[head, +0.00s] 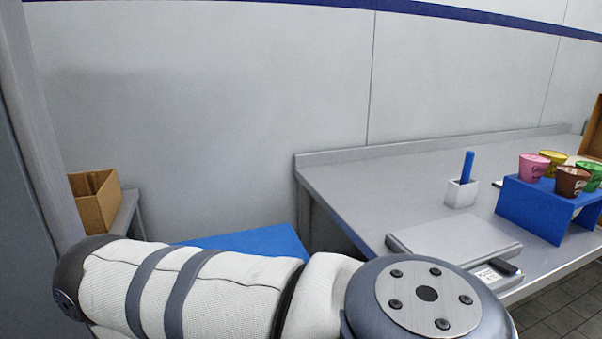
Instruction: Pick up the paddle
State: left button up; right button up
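A blue upright stick, which looks like the paddle (467,166), stands in a small white holder (461,195) on the metal table (350,178). It leans slightly right, and its lower end is hidden inside the holder. My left arm crosses the bottom of the head view, well in front of the holder, but its gripper is not in view. My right gripper is not in view either.
A scale (450,242) lies on the table in front of the holder. A blue stand (535,208) with several coloured cups is at the right. A cardboard box (97,203) sits at the far left. A blue surface (262,240) shows behind my arm.

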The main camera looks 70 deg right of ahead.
aim_at(469, 156)
jog(key=z, duration=1.95)
jog(key=i+z, duration=0.1)
jog(key=z, duration=1.35)
jog(key=u, duration=3.4)
jog(key=z, duration=0.45)
jog(key=j+z, duration=0.1)
jog(key=z, duration=1.3)
jog(key=k+z, duration=0.1)
jog(key=z, duration=0.4)
jog(key=i+z, duration=0.2)
jog(key=z, duration=0.85)
jog(key=i+l+u, duration=0.1)
jog(key=l+u, duration=0.25)
jog(key=l, duration=0.25)
